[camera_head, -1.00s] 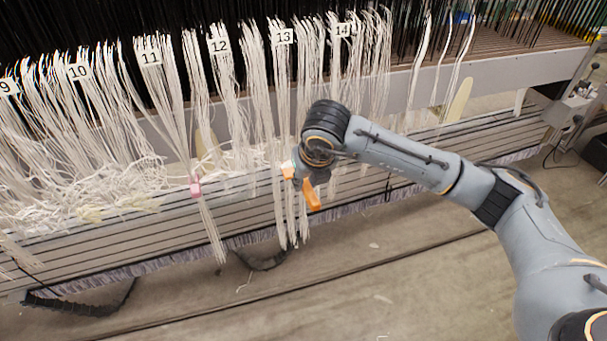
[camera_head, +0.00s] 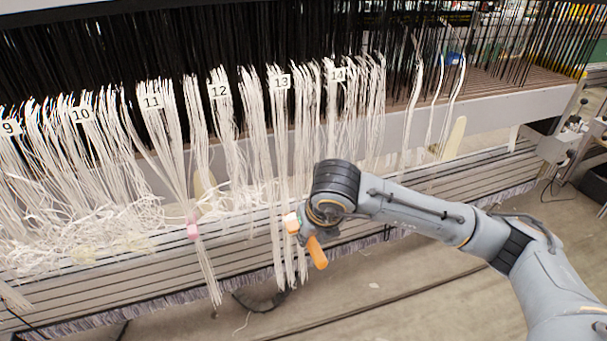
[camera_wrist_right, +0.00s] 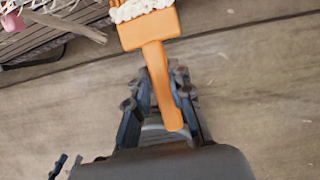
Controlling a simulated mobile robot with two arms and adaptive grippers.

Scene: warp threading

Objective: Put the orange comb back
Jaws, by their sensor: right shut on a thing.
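The orange comb (camera_head: 317,253) is in my right gripper (camera_head: 310,232), beside the white thread bundles under label 13. Its handle slants down to the right and its paler head lies toward the threads. In the right wrist view the comb (camera_wrist_right: 150,32) has a broad head with white fluffy material along its far edge. Its handle runs back between the fingers of my right gripper (camera_wrist_right: 160,88), which is shut on it. Whether the comb touches the hanging threads is unclear. My left gripper is not in view.
White thread bundles (camera_head: 165,130) with number labels hang along the loom, in front of black threads. A pink clip (camera_head: 193,231) holds the bundle under label 11. A grooved ledge (camera_head: 110,295) runs below. The floor (camera_head: 400,300) at the lower right is mostly clear.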

